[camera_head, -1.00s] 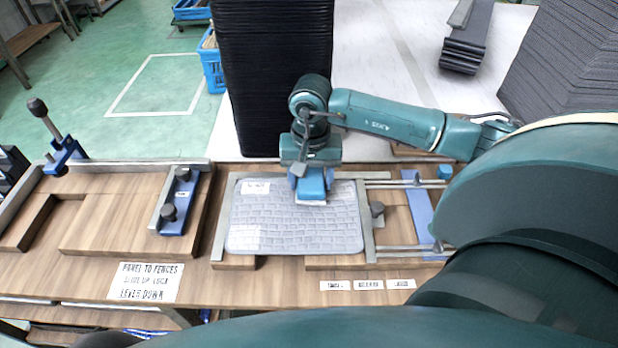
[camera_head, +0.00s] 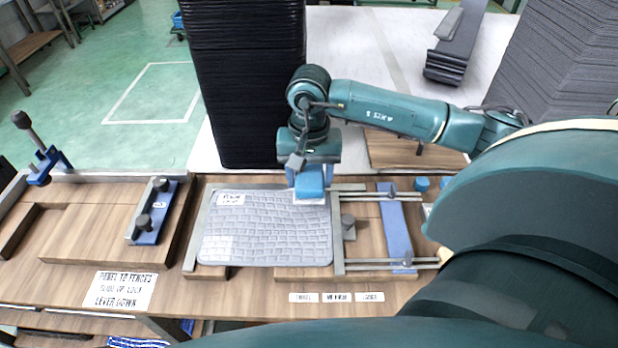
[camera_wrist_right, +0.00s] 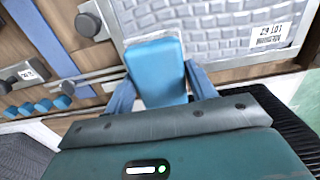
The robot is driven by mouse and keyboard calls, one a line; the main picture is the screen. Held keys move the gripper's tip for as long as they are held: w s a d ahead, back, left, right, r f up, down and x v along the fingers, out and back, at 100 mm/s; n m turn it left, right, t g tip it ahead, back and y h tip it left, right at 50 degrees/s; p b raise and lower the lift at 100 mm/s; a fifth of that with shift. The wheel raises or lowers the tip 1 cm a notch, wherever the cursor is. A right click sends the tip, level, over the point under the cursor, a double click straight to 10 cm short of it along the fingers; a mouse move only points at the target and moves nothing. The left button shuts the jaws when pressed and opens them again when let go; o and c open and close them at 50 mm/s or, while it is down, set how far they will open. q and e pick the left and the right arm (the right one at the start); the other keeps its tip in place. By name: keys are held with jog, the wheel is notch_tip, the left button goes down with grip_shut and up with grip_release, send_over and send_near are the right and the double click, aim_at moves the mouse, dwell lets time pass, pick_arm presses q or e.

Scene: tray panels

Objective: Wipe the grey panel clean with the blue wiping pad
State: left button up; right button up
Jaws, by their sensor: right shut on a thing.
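The grey panel (camera_head: 265,238) lies flat in a fixture on the wooden bench, with a brick-like pattern and white labels at its upper left and lower left. My right gripper (camera_head: 309,190) is shut on the blue wiping pad (camera_head: 309,181) at the panel's far right corner. The pad's pale underside is at the panel surface; I cannot tell whether it presses on it. In the right wrist view the blue pad (camera_wrist_right: 155,70) sits between the two blue fingers (camera_wrist_right: 160,88), over the panel's edge (camera_wrist_right: 215,25). My left gripper does not show.
A blue clamp bar (camera_head: 395,228) on metal rods stands right of the panel. A second fixture with a blue clamp (camera_head: 153,213) is at left. A tall black stack (camera_head: 248,85) stands behind the bench. A printed sign (camera_head: 120,289) lies at the front edge.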

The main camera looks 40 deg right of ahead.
jog(key=shift+r+p, duration=0.75)
jog(key=shift+r, duration=1.05)
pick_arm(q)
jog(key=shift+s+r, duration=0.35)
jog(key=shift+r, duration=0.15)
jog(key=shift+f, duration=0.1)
